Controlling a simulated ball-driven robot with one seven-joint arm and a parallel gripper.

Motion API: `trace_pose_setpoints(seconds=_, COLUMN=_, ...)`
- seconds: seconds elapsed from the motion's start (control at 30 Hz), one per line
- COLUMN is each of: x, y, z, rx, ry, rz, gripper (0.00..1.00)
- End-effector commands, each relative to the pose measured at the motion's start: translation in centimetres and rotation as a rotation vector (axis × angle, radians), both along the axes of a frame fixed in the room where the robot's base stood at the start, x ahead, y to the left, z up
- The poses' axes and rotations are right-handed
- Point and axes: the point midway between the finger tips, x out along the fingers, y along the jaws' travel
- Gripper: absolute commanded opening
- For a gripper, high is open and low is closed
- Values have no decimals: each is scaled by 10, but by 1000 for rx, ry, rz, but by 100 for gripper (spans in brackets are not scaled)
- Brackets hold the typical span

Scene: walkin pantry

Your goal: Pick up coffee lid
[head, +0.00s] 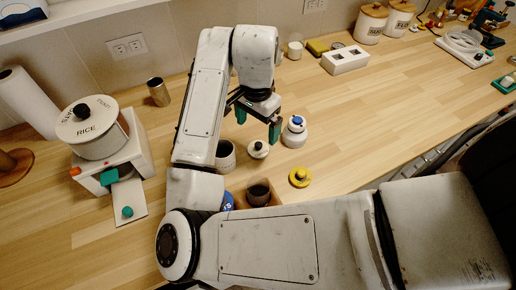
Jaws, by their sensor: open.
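A small white lid with a dark knob (258,150) lies on the wooden counter, beside an open pale canister (226,157). A yellow lid with a knob (300,177) lies nearer to me on the right. I see no label on either lid, so I cannot tell for certain which is the coffee lid. An open container with dark contents (258,191) stands nearer still, partly hidden by my arm. My gripper (253,118), with green fingers, is open and empty over the counter, just beyond the white lid and apart from it.
A white jar with a blue top (294,132) stands close right of my gripper. A rice dispenser (101,140) and metal cup (159,92) are left. The counter right of the jar is clear.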

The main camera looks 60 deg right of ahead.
Motion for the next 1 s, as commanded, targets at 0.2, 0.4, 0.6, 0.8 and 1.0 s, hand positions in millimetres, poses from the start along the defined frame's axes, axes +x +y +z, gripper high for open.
trace_pose_setpoints(seconds=0.2, x=0, y=0, z=-25, rx=0, ry=2, rz=3, gripper=97)
trace_pose_setpoints(seconds=0.4, x=-1, y=1, z=-39, rx=1, ry=2, rz=4, gripper=97)
trace_pose_setpoints(seconds=0.6, x=-3, y=0, z=-69, rx=1, ry=2, rz=4, gripper=97)
trace_pose_setpoints(seconds=0.8, x=-3, y=0, z=-79, rx=0, ry=0, rz=4, gripper=97)
trace_pose_setpoints(seconds=1.0, x=-3, y=0, z=-79, rx=0, ry=0, rz=3, gripper=93)
